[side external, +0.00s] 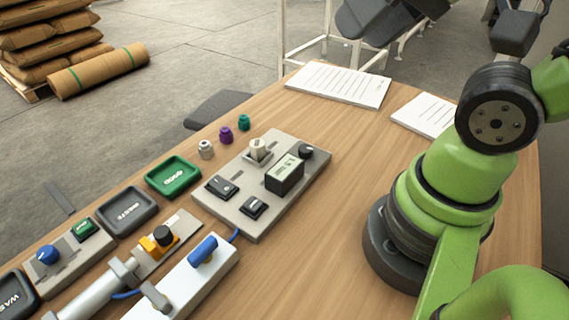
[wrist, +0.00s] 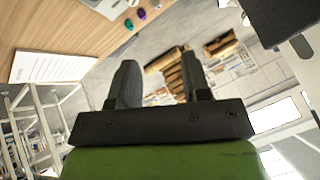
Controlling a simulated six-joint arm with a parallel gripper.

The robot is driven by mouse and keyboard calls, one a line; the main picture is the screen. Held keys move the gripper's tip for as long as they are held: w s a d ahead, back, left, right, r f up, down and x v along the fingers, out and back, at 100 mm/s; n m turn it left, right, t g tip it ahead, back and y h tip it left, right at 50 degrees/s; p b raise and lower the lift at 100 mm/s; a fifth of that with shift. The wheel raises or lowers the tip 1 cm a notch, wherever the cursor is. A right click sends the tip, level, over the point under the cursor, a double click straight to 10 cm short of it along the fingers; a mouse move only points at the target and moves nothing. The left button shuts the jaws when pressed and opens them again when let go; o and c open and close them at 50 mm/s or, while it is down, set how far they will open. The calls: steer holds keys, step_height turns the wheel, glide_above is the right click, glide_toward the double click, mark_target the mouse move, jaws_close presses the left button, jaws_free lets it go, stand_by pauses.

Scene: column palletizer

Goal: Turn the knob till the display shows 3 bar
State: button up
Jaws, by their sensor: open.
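A grey control panel (side external: 238,211) lies on the wooden table. It carries a black boxed display (side external: 285,176), whose digits are too small to read. A round black knob (side external: 306,151) sits beside the display on the same panel. My gripper (wrist: 160,65) shows in the wrist view with its two dark fingers apart and nothing between them. It points away from the panel, toward the floor and stacked sacks. The knob and display cannot be made out in the wrist view.
The panel also has black switches and a pale lever (side external: 258,149). Small coloured pegs (side external: 226,135) stand behind it. A green tray (side external: 173,177), a blue-handled white block (side external: 190,282) and a yellow-black knob (side external: 163,237) lie left. Paper sheets (side external: 340,84) lie behind; table right of the panel is clear.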

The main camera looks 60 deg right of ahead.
steer(key=n+g+h, duration=0.2)
steer(key=n+g, duration=0.5)
steer(key=n, duration=0.2)
glide_above(305, 148)
step_height(305, 148, down, 18)
steer(key=shift+s+f, duration=0.1)
steer(key=shift+f, duration=0.55)
step_height(305, 148, down, 9)
steer(key=shift+f, duration=0.1)
steer(key=c, duration=0.7)
